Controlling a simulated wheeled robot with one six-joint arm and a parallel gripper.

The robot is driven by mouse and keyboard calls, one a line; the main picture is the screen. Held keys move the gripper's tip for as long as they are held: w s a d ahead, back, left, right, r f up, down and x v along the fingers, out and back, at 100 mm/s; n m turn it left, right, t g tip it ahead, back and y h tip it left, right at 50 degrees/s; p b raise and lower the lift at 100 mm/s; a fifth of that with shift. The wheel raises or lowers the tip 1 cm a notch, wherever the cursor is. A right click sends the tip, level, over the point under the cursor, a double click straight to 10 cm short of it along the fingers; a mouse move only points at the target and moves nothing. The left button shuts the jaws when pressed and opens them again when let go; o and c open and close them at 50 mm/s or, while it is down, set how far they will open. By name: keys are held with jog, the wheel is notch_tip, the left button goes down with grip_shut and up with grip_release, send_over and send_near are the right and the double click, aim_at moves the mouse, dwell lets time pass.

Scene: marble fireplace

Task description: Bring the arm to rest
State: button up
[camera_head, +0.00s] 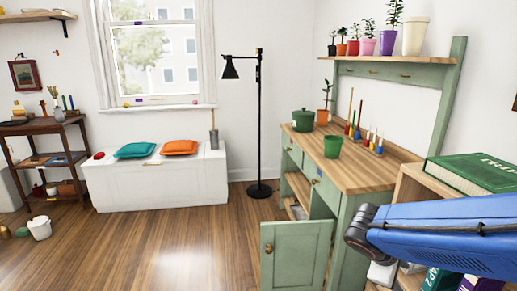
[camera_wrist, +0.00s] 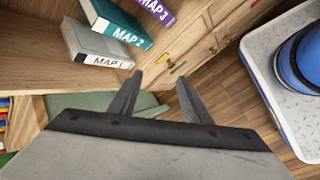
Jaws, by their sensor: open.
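My gripper (camera_wrist: 160,92) shows in the wrist view with its two dark fingers apart and nothing between them. It hangs in front of a wooden shelf (camera_wrist: 30,60) that holds books. In the head view my blue arm reaches in from the right edge, beside the bookcase, and my gripper is not visible there.
In the head view a green book (camera_head: 475,170) lies on the bookcase top. A green cabinet (camera_head: 345,170) has its door (camera_head: 293,255) open. Floor at left is mostly clear.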

jog(key=s+a+r+m+t+y, duration=0.2)
jog(key=s+a+r+m+y, duration=0.3)
jog(key=s+a+m+y, duration=0.2)
jog(key=s+m, duration=0.2)
jog(key=s, duration=0.1)
jog(key=shift+s+a+m, duration=0.4)
